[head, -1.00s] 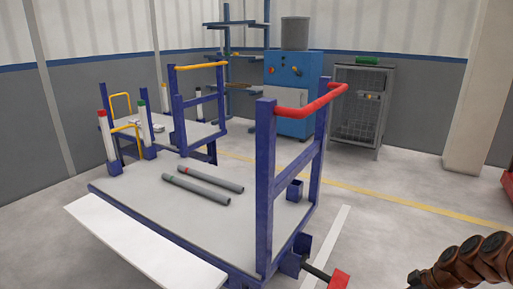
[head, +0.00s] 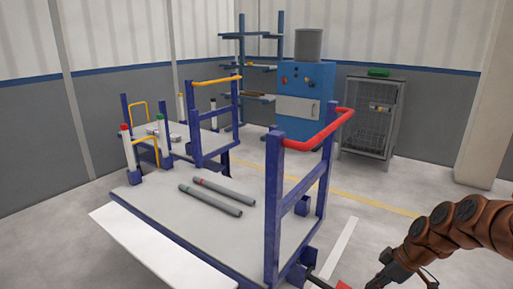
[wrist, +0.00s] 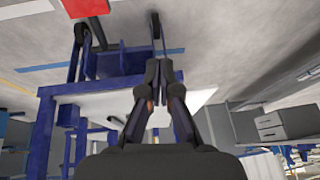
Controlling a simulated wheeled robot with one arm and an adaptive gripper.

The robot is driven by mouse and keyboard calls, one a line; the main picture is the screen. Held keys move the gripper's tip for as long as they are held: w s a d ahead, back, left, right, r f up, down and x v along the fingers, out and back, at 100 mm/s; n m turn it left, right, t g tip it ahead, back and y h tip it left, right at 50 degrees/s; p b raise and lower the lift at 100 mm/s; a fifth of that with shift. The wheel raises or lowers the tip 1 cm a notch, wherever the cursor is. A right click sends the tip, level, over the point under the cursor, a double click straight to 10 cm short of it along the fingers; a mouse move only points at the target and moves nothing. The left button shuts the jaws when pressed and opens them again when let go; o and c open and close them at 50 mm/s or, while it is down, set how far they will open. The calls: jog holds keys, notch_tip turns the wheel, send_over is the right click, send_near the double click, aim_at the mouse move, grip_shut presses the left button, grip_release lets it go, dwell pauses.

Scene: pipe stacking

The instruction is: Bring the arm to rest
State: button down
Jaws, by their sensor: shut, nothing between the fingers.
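My brown jointed arm enters the head view from the right edge. My gripper (wrist: 158,95) shows in the middle of the wrist view, its two dark fingers together and empty. In the head view the wrist end sits low at the right, apart from the blue cart with the red handle. Two grey pipes, one with a green band (head: 210,200) and one with a red band (head: 224,191), lie side by side on the cart's flat bed (head: 165,215).
The cart's blue frame with its red handle (head: 318,138) stands just left of my arm. A second cart with a yellow handle (head: 216,80) stands behind it. A blue machine (head: 306,100) and a mesh cabinet (head: 372,118) are at the back. Floor between the cart and cabinet is open.

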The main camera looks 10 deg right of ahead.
jog(key=s+a+r+m+g+h+p, duration=0.1)
jog(key=s+a+r+p, duration=0.2)
jog(key=a+r+p, duration=0.7)
jog(key=s+a+r+m+g+p, duration=0.1)
jog(key=s+a+r+g+p, duration=0.2)
jog(key=a+r, duration=0.7)
jog(key=s+a+r+m+h+p, duration=0.1)
jog(key=s+r+m+p, duration=0.2)
jog(key=s+r+p, duration=0.5)
jog(key=s+a+r+m+h+p, duration=0.2)
jog(key=s+r+p, duration=0.6)
jog(key=r, duration=0.5)
jog(key=shift+s+m+p, duration=0.35)
jog(key=shift+m+p, duration=0.1)
jog(key=shift+m, duration=0.45)
jog(key=shift+a, duration=0.2)
